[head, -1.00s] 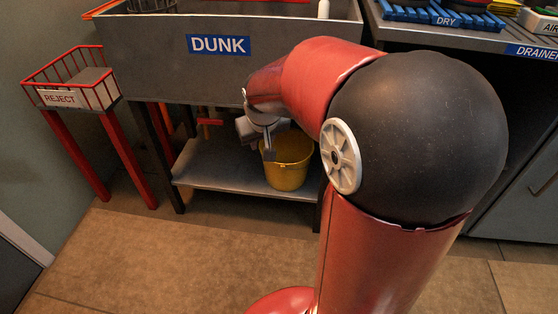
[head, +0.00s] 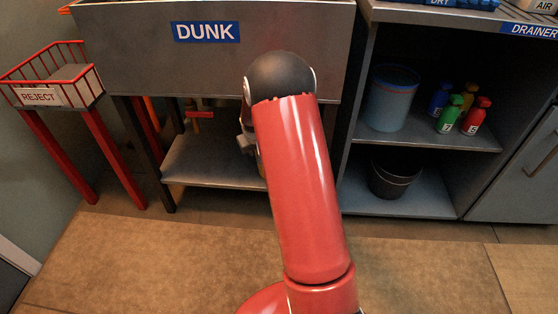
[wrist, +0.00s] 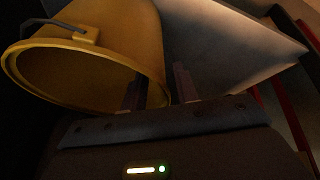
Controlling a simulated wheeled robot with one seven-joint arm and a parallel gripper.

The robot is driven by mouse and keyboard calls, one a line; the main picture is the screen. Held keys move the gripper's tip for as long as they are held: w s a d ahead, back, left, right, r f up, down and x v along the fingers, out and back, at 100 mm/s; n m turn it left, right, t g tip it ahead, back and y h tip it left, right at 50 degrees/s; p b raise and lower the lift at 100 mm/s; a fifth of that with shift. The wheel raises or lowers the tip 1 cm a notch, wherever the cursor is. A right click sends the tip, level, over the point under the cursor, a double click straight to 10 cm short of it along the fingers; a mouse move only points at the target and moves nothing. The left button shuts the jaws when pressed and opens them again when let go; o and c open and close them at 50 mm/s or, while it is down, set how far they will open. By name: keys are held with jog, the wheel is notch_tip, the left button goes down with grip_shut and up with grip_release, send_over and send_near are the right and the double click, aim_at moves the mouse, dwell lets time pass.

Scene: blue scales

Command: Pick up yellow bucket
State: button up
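The yellow bucket (wrist: 145,35) fills the upper left of the wrist view, with its open mouth facing the camera and a grey handle at its left rim. My gripper (wrist: 160,88) is open at its rim. One finger shows in front of the bucket's mouth and the other lies outside the wall, over the pale shelf. The bucket's wall appears between the fingers; I cannot tell whether they touch it. In the head view my red arm hides nearly all of the bucket, and only a grey part of my gripper shows beside the arm.
The grey shelf (head: 205,163) lies under the DUNK sink (head: 140,60), whose front stands above my arm. The REJECT basket (head: 50,88) is at left. At right, an open cabinet holds a blue bucket (head: 391,98), a black bucket (head: 394,180) and several bottles (head: 462,108). The front floor is clear.

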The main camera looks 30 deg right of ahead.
jog(key=x, duration=0.3)
jog(key=shift+w+f, duration=0.1)
jog(key=shift+c, duration=0.3)
grip_shut()
dwell(1.1)
